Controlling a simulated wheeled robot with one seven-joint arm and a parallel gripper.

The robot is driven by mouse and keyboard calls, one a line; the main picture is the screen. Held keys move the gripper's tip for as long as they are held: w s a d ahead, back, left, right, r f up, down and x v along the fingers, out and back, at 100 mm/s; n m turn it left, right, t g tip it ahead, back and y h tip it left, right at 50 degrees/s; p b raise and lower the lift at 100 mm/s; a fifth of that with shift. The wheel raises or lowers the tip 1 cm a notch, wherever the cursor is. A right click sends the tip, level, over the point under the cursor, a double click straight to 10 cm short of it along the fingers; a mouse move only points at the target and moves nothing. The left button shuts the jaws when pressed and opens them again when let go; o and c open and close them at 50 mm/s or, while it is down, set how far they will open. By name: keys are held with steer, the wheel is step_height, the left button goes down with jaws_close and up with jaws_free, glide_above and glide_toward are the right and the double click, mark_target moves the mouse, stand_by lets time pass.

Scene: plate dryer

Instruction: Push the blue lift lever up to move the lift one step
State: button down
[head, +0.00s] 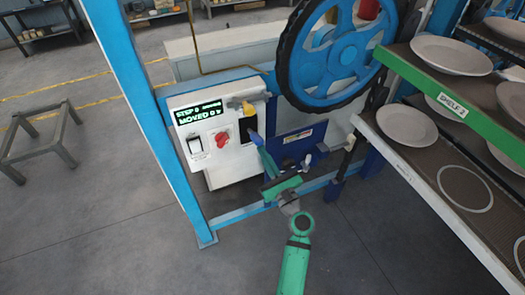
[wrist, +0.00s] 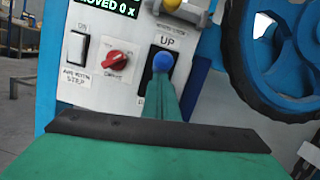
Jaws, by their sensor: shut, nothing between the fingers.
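The blue lift lever shows in the wrist view as a round blue knob (wrist: 163,61) in front of a black slot plate under the word UP. My gripper (wrist: 164,80) is shut, and its green tapered fingertips sit just below the knob in that view. They overlap the knob's lower edge, and I cannot tell whether they touch it. In the head view my gripper (head: 261,148) reaches to the right side of the white control panel (head: 229,160).
The panel carries a lit display (head: 199,113), a red knob (head: 221,139), a black-and-white switch (head: 195,146) and a yellow-topped part (head: 236,103). A large blue wheel (head: 335,60) stands above right. Shelves with plates (head: 408,126) are at right.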

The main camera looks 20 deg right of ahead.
steer(key=s+d, duration=0.1)
steer(key=s, duration=1)
steer(key=shift+d+r, duration=0.2)
steer(key=shift+d, duration=0.3)
steer(key=s+a+f+n+g+h, duration=0.4)
steer(key=s+a+f+n+g, duration=0.2)
steer(key=s+a+f+n, duration=0.75)
steer(key=s+a+r+n+y, duration=0.1)
steer(key=s+a+r+n, duration=0.2)
steer(key=s+n, duration=0.6)
steer(key=s+a+r+n+y, duration=0.1)
steer(key=s+a+r+n, duration=0.2)
steer(key=s+a+n, duration=0.4)
steer(key=s+n, duration=0.1)
steer(key=n, duration=0.2)
steer(key=shift+s+a+n+t, duration=0.25)
steer(key=shift+s+n+t, duration=0.1)
steer(key=shift+s+t, duration=0.05)
